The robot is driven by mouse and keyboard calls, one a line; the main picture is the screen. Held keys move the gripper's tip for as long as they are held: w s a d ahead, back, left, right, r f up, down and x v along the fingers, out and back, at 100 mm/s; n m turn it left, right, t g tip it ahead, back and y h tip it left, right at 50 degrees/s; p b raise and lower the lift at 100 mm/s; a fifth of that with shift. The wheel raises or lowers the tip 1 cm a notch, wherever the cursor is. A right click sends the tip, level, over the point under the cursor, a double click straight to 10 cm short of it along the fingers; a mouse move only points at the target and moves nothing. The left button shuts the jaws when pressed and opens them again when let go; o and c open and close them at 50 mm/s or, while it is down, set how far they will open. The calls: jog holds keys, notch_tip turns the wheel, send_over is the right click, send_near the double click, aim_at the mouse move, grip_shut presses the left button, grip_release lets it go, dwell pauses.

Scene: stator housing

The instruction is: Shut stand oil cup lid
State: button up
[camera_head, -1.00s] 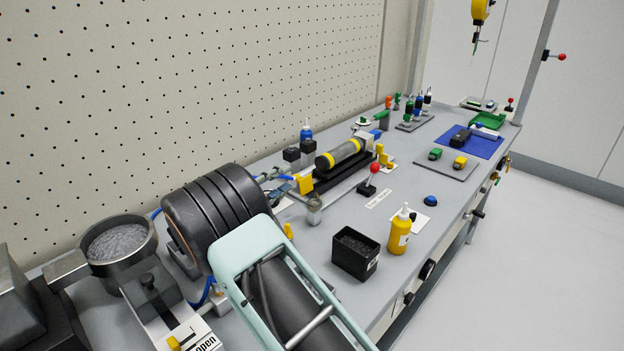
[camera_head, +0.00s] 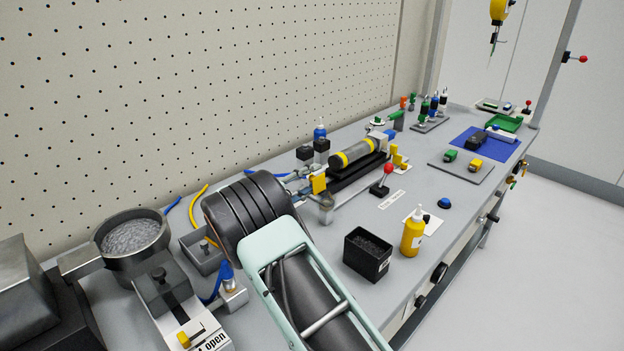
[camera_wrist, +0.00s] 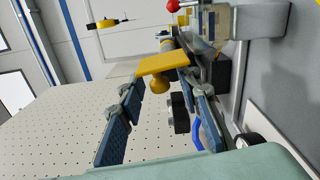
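The yellow lid (camera_head: 319,184) stands upright, open, above the small grey oil cup (camera_head: 326,209) at the near end of the stand. In the wrist view the lid (camera_wrist: 163,62) is a flat yellow plate with a round knob. My gripper (camera_wrist: 164,92) is open, with its blue-padded fingers apart and the lid and knob showing ahead in the gap between them. I cannot see any contact. In the head view my dark wrist hides most of the gripper, and only metal finger parts show just left of the lid.
A stand holds a dark cylinder (camera_head: 352,154) with yellow bands behind the cup. A red-knobbed lever (camera_head: 387,170), black bin (camera_head: 367,254) and yellow bottle (camera_head: 412,233) stand to the right. The pegboard wall (camera_head: 200,90) borders the bench's left side.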

jog(key=shift+c, duration=0.3)
grip_shut()
